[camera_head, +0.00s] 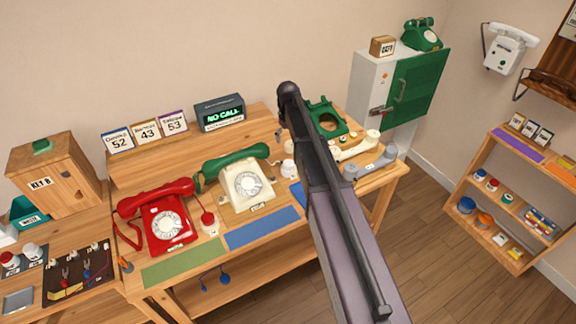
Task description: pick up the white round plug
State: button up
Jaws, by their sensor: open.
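A small white round piece (289,170) sits on the wooden desk, just left of my arm and right of the cream dial phone. It may be the white round plug, but it is too small to be sure. My dark arm crosses the middle of the view from the lower right up to a rounded joint above the desk. My gripper cannot be made out; the arm hides part of the desk.
On the desk are a red phone (166,222), a cream phone with green handset (248,184), a green phone body (327,118), a grey handset (371,162) and a "NO CALL" display (220,113). Green and blue mats (262,228) lie bare along the front edge.

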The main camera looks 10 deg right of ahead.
aim_at(289, 162)
jog(key=shift+f, duration=0.1)
notch_tip(289, 162, down, 8)
jog(key=b, duration=0.8)
jog(key=shift+f+b, duration=0.25)
jog(key=shift+b, duration=0.05)
jog(key=shift+f, duration=0.15)
notch_tip(289, 162, down, 5)
jog(key=b, duration=0.5)
jog(key=shift+d, duration=0.1)
dwell(0.8)
jog(key=c, duration=1)
